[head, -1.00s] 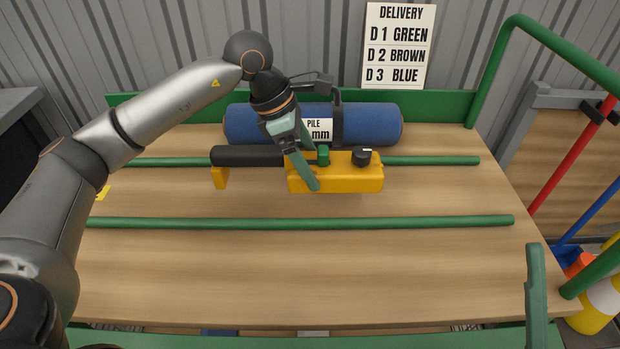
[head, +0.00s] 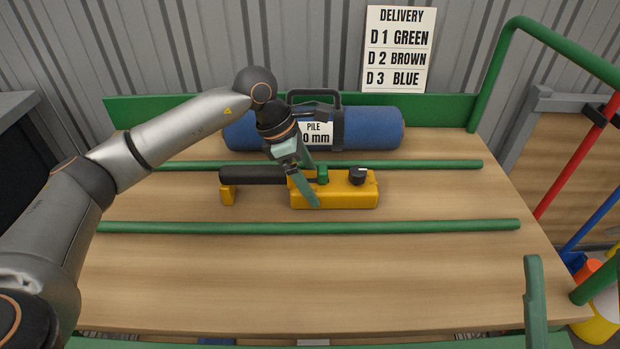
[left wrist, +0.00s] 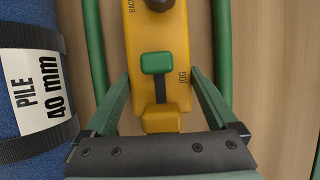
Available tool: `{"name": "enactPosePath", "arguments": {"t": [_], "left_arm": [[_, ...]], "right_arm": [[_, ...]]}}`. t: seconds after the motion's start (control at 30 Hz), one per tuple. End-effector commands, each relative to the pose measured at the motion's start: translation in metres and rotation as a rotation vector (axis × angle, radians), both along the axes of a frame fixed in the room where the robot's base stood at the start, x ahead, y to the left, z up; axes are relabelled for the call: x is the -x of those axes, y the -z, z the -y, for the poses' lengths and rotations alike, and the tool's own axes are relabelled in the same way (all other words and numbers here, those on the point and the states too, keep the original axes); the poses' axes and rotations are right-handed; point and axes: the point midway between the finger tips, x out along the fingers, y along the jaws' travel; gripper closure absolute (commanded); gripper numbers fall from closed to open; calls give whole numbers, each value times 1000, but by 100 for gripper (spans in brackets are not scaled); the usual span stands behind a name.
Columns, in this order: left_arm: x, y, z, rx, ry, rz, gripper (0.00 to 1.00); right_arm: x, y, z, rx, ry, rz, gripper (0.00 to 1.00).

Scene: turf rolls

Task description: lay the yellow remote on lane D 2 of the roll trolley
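The yellow remote (head: 335,195), with a black handle, green rocker and black knob, lies lengthwise between the two green rails of the trolley deck (head: 300,285). In the left wrist view the fingers (left wrist: 160,90) close in against the edges of the remote (left wrist: 158,50). I cannot tell whether its underside touches the deck. An upright green piece (head: 533,300) at the lower right seems to be a finger of my right gripper; nothing is held there.
A blue roll (head: 375,128) labelled PILE lies in the back lane. The rear rail (head: 430,164) and front rail (head: 430,227) bound the middle lane. The front lane is bare. A delivery sign (head: 398,50) hangs behind. A green handle frame (head: 497,65) stands at right.

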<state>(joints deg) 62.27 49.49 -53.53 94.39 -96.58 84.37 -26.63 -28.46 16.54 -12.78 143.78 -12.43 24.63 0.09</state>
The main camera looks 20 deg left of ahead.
Motion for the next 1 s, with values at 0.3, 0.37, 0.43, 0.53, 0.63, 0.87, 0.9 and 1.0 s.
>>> {"name": "enactPosePath", "arguments": {"t": [0.3, 0.37, 0.43, 0.53, 0.63, 0.87, 0.9, 1.0], "left_arm": [[0, 0, 0, -1, 0, 0, 0], [0, -4, 0, -1, 0, 0, 0], [1, -10, -2, 0, 0, 1, 0], [3, -26, -9, -2, -2, 3, 0], [7, -46, -16, -1, -2, 2, 0], [16, -90, -33, -1, -1, 2, 0], [17, -96, -35, -1, 0, 3, 0], [19, -106, -39, -1, 1, 1, 0]], "right_arm": [[0, 0, -1, 0, -3, -1, 23], [0, -3, -1, 1, -2, 0, 23], [0, -5, -1, 3, -1, 2, 23], [1, -10, -1, 8, 1, 5, 23], [1, -17, -1, 14, 5, 11, 23], [2, -30, 0, 28, 20, 28, 23], [2, -31, 0, 28, 22, 29, 23], [-8, -21, 4, 21, 47, -32, 23]]}}
